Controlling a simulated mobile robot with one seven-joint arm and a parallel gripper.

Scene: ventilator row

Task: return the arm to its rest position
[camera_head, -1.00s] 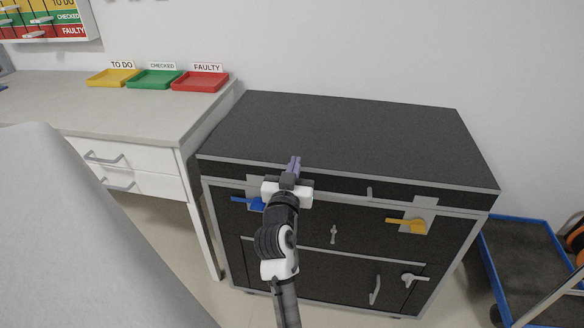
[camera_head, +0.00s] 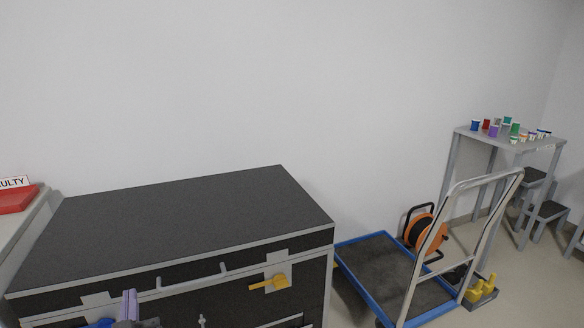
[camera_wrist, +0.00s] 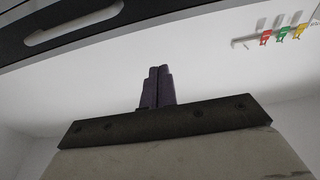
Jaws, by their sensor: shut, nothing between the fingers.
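My gripper (camera_head: 130,304) shows at the bottom left of the head view, in front of the dark cabinet (camera_head: 170,222). Its two purple fingers are together with nothing between them. In the wrist view the fingers of my gripper (camera_wrist: 158,86) also stand closed side by side, against a pale wall or ceiling. Most of my arm is below the head view's lower edge. The cabinet has a yellow handle (camera_head: 270,283) on its front, and part of a blue handle (camera_head: 101,323) shows beside my gripper.
A red tray (camera_head: 16,199) sits on a counter at the left edge. A blue-rimmed cart (camera_head: 362,284) stands right of the cabinet, with an orange cable reel (camera_head: 424,231) behind it. A grey table (camera_head: 470,131) with several small cups is at the far right. Bare floor shows between them.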

